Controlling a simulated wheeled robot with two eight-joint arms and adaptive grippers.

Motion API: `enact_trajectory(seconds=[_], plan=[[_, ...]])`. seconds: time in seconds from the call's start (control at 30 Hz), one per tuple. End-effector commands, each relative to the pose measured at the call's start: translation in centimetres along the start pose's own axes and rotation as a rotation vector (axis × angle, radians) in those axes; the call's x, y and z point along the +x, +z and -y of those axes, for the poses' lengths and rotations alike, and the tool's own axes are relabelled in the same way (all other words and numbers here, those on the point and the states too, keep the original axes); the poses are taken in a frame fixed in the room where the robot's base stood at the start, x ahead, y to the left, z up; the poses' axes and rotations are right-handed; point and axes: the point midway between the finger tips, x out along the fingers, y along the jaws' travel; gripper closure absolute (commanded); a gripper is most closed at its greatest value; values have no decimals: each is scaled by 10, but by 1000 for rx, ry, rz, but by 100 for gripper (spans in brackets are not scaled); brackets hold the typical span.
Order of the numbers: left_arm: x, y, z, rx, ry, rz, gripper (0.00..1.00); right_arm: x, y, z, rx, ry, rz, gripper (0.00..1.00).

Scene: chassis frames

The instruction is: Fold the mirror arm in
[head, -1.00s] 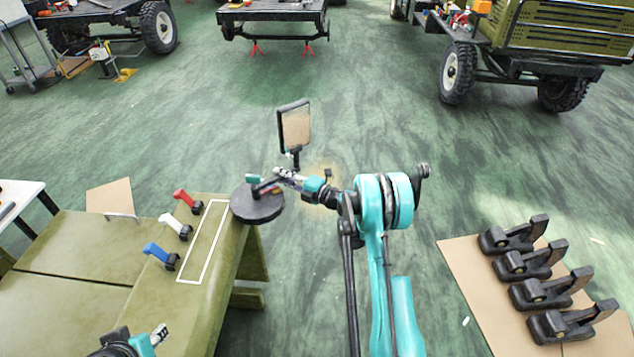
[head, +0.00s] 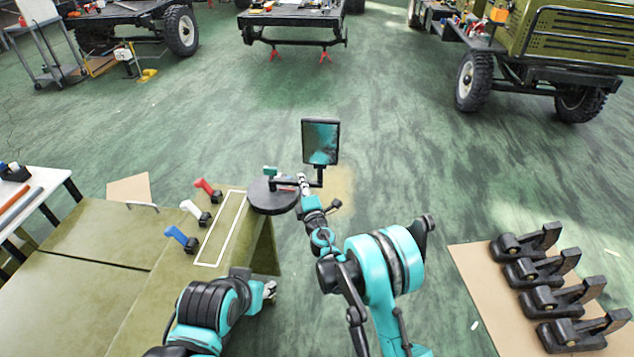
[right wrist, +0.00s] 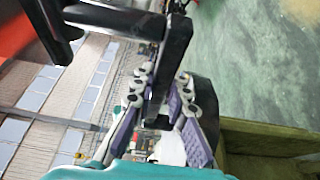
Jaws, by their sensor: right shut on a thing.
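The mirror (head: 321,141) is a dark-framed rectangle standing upright on a short post. Its black mirror arm (head: 290,184) runs right from a round black base (head: 266,201) at the green panel's right edge. My right gripper (head: 304,186) is shut on the mirror arm near the post. In the right wrist view, my right gripper's finger pads (right wrist: 160,105) lie on both sides of the black bar (right wrist: 172,65), and the mirror glass (right wrist: 75,85) fills the left. My left gripper (head: 269,291) is over the panel's lower right side; its finger gap is unclear.
Red (head: 206,188), white (head: 194,210) and blue (head: 180,237) handled levers stand on the olive panel (head: 90,245), left of a white-outlined strip. Several black clamp-like parts (head: 540,270) lie on a board at right.

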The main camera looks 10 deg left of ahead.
Motion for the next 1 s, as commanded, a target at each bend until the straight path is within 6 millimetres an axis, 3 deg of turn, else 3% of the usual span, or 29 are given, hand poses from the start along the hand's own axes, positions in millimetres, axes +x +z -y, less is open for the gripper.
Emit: enact_trajectory(seconds=[0.57,0.6,0.67,1.0], plan=[[0,0,0,0,0,0,60,0,-7,1,0,0,23,100],[0,0,0,0,0,0,60,0,-7,1,0,0,23,75],[0,0,0,0,0,0,60,0,-7,1,0,0,22,64],[0,0,0,0,0,0,60,-4,-7,0,0,0,21,64]])
